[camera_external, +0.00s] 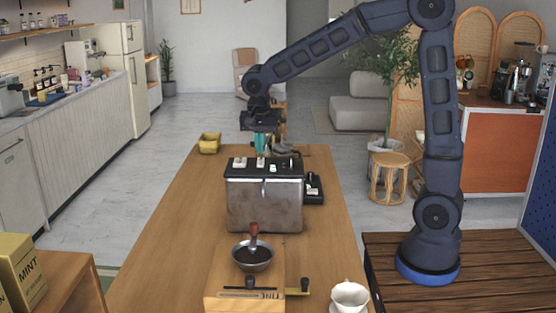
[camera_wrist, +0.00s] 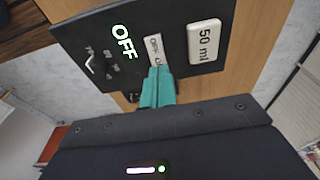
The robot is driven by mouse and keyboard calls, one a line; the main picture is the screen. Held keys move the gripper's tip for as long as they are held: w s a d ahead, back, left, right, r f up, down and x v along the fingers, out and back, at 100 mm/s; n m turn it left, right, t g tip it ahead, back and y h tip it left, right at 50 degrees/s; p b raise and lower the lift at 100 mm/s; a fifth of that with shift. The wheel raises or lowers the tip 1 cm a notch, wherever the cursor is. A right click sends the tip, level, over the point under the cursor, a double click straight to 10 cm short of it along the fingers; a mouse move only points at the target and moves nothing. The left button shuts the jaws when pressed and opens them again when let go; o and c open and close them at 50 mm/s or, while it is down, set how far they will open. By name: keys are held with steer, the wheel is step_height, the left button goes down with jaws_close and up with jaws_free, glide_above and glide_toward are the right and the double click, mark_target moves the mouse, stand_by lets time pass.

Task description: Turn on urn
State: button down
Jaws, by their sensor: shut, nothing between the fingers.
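The urn (camera_external: 265,205) is a grey metal box with a dark top panel, standing on the wooden table. In the wrist view its black panel (camera_wrist: 132,75) shows glowing OFF text (camera_wrist: 125,42), a small white off/on switch (camera_wrist: 153,48) and a white 50 ml button (camera_wrist: 204,40). My gripper (camera_external: 262,144) is over the urn's top, pointing down. Its teal fingertips (camera_wrist: 157,82) are shut together with nothing between them, right at the lower end of the off/on switch and partly hiding it. I cannot tell whether they touch it.
A wooden grinder (camera_external: 230,283) with a metal bowl (camera_external: 252,258) stands in front of the urn. A white cup (camera_external: 349,297) is at the front right. A black scale (camera_external: 314,189) is right beside the urn, and a yellow container (camera_external: 209,143) lies behind left. The left tabletop is clear.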

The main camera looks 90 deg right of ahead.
mark_target(261, 162)
steer(key=shift+d+f, duration=0.15)
steer(key=shift+f, duration=0.95)
steer(key=shift+d+f, duration=0.1)
steer(key=shift+d+f+y, duration=0.1)
steer(key=shift+f+y, duration=0.15)
steer(key=shift+y, duration=0.25)
steer(key=shift+s+f, duration=0.1)
steer(key=shift+a, duration=1)
step_height(261, 162, up, 14)
steer(key=shift+a+r, duration=0.25)
